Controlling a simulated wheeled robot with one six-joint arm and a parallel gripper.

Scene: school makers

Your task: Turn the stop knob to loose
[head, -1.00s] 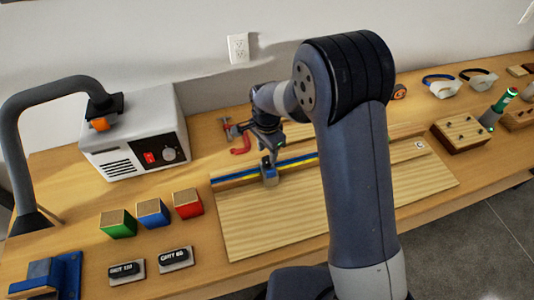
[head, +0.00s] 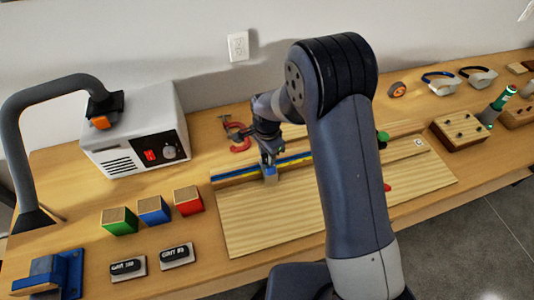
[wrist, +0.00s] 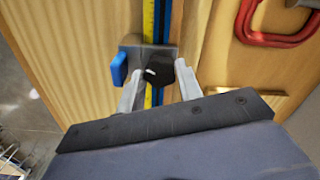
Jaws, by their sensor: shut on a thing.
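The stop (head: 270,180) is a small grey metal block with a blue part, sitting on the fence with the yellow and blue scale strip (head: 233,176). In the wrist view its black knob (wrist: 158,72) shows between my fingers, with a blue tab (wrist: 118,70) to the left. My gripper (wrist: 157,84) is shut on the knob, one pale finger on each side. In the head view my gripper (head: 268,157) is just above the stop. Any marking on the knob is too small to read.
A red clamp (head: 238,137) lies behind the fence, close to my wrist. Red, blue and green blocks (head: 154,210) stand to the left. A white box with a red switch (head: 150,155) is at the back left. The wooden board (head: 270,220) is clear in front.

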